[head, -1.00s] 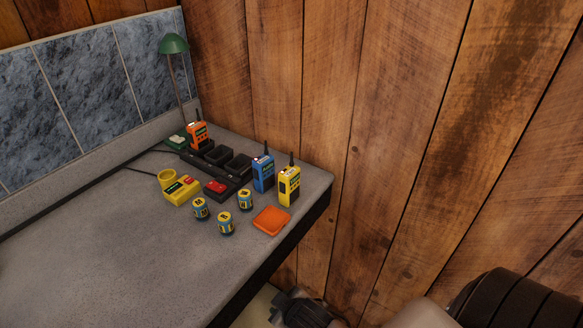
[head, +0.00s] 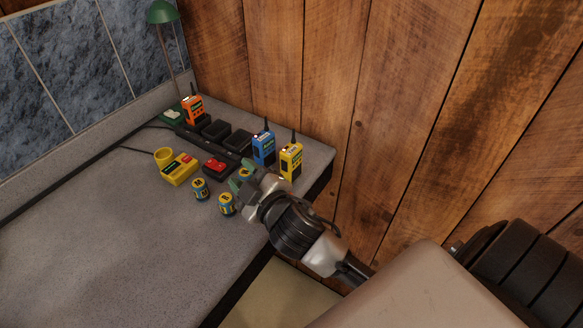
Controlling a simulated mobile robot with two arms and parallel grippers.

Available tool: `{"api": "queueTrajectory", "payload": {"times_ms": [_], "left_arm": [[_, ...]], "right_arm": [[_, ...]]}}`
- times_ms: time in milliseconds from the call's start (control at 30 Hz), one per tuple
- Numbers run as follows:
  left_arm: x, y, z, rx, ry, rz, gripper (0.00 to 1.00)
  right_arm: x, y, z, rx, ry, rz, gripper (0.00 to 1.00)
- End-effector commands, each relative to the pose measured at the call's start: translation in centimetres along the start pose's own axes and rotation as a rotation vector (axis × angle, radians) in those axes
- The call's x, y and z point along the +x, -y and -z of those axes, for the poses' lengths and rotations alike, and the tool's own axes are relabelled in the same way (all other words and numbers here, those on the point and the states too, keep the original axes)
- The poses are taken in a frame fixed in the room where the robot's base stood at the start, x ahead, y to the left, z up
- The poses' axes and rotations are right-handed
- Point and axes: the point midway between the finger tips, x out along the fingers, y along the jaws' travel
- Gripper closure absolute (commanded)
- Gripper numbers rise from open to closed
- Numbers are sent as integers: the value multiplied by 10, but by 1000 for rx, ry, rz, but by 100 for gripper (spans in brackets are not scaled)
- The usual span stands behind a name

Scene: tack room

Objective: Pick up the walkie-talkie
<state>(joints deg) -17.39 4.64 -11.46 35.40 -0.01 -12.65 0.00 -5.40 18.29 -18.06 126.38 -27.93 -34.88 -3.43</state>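Three walkie-talkies stand on the grey counter: an orange one (head: 193,109) in a black charger bank at the back, a blue one (head: 264,148) at the right, and a yellow one (head: 290,162) nearest the right edge. My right gripper (head: 241,177) reaches over the counter's front edge, left of the yellow and blue walkie-talkies and apart from them. Its greenish fingertips look spread, with nothing seen held; a battery shows behind them. My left gripper is not in view.
Small blue-and-yellow batteries (head: 200,189) stand near my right gripper. A yellow device (head: 179,169), a black charger bank (head: 216,131) and a green lamp (head: 162,12) are further left and back. A wooden wall (head: 420,120) bounds the right. The counter's left front (head: 110,250) is clear.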

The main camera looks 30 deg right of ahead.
Motion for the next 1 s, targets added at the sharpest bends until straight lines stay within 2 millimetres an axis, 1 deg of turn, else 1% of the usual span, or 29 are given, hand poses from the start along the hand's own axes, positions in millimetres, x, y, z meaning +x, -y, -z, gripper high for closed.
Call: {"api": "queueTrajectory", "payload": {"times_ms": [33,67,100,133,200,300,367,400,467,567,600,667,700,767,800,867,900,967,1000], "left_arm": [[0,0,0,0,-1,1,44],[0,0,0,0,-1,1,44],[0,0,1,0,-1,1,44],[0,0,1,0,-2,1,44],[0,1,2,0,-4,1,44],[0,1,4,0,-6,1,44],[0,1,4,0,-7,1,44],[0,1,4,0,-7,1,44],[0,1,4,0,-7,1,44],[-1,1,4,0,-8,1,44],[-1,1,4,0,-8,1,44],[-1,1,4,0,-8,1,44],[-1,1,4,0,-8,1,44],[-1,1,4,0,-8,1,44],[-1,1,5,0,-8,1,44],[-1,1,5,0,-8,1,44],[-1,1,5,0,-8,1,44],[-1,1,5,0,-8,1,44],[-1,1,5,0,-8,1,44]], "right_arm": [[12,-10,21,-76,-111,-37,60],[17,-14,35,-128,-184,-57,60],[24,-20,54,-204,-288,-86,60],[27,-22,69,-265,-368,-104,60],[32,-25,100,-411,-553,-137,60],[32,-20,136,-636,-805,-159,60],[31,-14,151,-777,-948,-155,60],[30,-9,157,-876,-1039,-143,60],[29,-2,161,-1025,-1167,-115,60],[31,8,155,-1280,-1357,-30,60],[32,11,148,-1383,-1423,21,60],[36,10,133,-1535,-1509,114,60],[40,6,121,-1636,-1556,185,60],[46,-3,100,-1779,-1611,315,60],[50,-13,86,-1869,-1637,415,60],[57,-34,62,-1993,-1653,582,60],[60,-50,47,-2062,-1653,703,60],[62,-78,26,-2146,-1634,891,60],[62,-98,14,-2186,-1610,1016,60]]}}
